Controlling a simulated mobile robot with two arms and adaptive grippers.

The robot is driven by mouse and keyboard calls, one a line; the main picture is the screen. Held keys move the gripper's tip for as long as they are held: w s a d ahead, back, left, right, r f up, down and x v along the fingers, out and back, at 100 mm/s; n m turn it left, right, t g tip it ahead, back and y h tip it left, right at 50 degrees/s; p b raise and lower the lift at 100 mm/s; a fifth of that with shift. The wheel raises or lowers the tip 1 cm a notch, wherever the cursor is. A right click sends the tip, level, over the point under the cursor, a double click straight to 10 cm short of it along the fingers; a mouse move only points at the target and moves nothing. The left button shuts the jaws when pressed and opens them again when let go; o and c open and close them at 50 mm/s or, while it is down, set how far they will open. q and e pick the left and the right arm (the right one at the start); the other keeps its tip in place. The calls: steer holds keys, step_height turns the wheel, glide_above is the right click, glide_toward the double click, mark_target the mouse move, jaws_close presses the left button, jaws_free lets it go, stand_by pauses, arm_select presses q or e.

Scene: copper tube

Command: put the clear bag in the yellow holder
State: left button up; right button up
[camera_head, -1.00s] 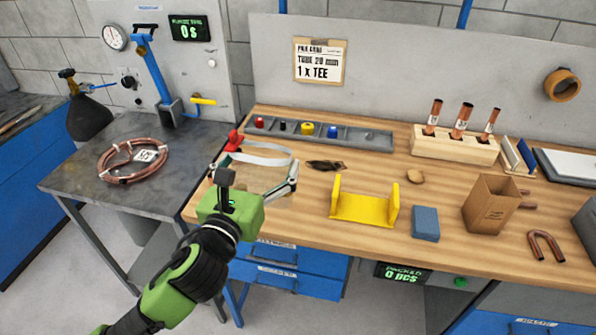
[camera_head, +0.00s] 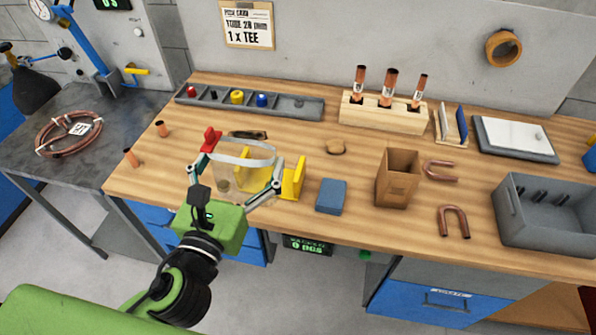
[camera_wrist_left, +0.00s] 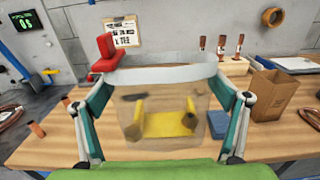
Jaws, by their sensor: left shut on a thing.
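My left gripper (camera_head: 242,166) is shut on the clear bag (camera_head: 228,178), which hangs between its two fingers. The bag is see-through with a pale band along its top and a red piece (camera_head: 210,140) at the band's left end. The yellow holder (camera_head: 298,172) stands on the bench behind the bag, partly covered by the bag and right finger. In the left wrist view the bag (camera_wrist_left: 185,88) spans the fingers and the holder (camera_wrist_left: 165,124) shows through it. I cannot tell the gap between bag and holder. My right gripper is not in view.
A blue block (camera_head: 331,196) and a brown paper bag (camera_head: 397,180) stand right of the holder. Copper U-bends (camera_head: 453,222) and a grey bin (camera_head: 545,220) are farther right. A parts tray (camera_head: 290,105) lies at the back.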

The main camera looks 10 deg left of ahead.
arm_select(q)
steer(key=w+f+b, duration=0.1)
steer(key=b, duration=0.1)
steer(key=w+b, duration=0.1)
steer(key=b, duration=0.1)
steer(key=shift+a+f, duration=0.25)
steer(key=shift+f, duration=0.1)
steer(key=w+f, duration=0.3)
steer(key=w, duration=0.1)
steer(key=w+f+b, duration=0.1)
steer(key=w+f, duration=0.2)
steer(key=f, duration=0.1)
steer(key=w+d+f+b, duration=0.1)
steer(key=w+f, duration=0.3)
steer(key=shift+w+f, duration=0.2)
steer(key=shift+w, duration=0.1)
steer(key=shift+f, duration=0.15)
steer(key=o, duration=1.2)
steer(key=shift+o, duration=0.2)
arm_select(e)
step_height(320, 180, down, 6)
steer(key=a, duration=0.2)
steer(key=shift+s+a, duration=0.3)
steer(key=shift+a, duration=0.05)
